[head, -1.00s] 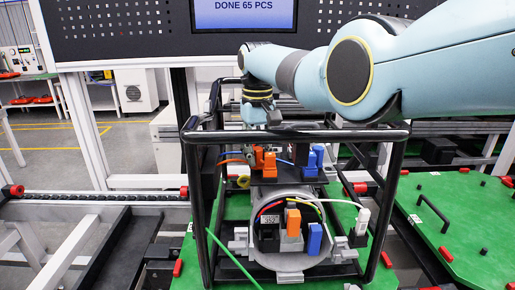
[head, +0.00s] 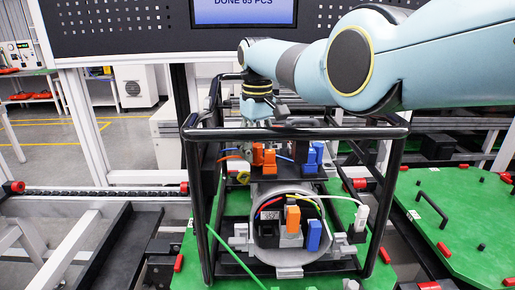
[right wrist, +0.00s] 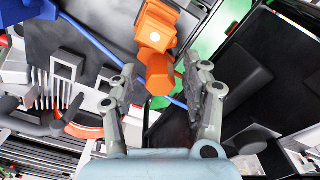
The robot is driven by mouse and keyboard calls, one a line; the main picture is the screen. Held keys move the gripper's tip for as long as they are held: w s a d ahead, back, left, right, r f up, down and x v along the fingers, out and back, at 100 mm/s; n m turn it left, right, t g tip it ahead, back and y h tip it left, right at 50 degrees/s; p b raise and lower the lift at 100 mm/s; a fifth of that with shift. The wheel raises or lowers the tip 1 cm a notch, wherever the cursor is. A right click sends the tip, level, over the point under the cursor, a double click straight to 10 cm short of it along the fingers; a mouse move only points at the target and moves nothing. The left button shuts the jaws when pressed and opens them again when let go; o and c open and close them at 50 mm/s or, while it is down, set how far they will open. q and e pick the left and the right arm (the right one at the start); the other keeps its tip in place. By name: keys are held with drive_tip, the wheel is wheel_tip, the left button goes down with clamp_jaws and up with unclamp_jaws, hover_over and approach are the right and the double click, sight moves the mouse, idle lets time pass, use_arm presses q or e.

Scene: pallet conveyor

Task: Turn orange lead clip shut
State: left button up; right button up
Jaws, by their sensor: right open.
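An orange lead clip (head: 264,159) stands on the dark bracket above the round grey housing (head: 287,272). It also shows in the right wrist view as an orange block (right wrist: 158,28) with a second orange part (right wrist: 160,72) below it. My right gripper (head: 264,118) is above this clip, in the upper part of the black frame. In the right wrist view its fingers (right wrist: 161,88) are spread, with the lower orange part lying beyond and between their tips. Nothing is held, and contact cannot be made out. Another orange clip (head: 293,218) sits inside the housing. My left gripper is out of view.
A black tubular frame (head: 203,210) surrounds the housing on a green pallet (head: 367,276). Blue clips (head: 314,236) and a white connector (head: 361,219) sit close by, with thin wires between. Another green pallet (head: 465,225) is at the right.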

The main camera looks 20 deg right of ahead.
sight(257, 145)
wheel_tip(257, 145, up, 12)
drive_tip(key=shift+f, duration=0.15)
idle(0.4)
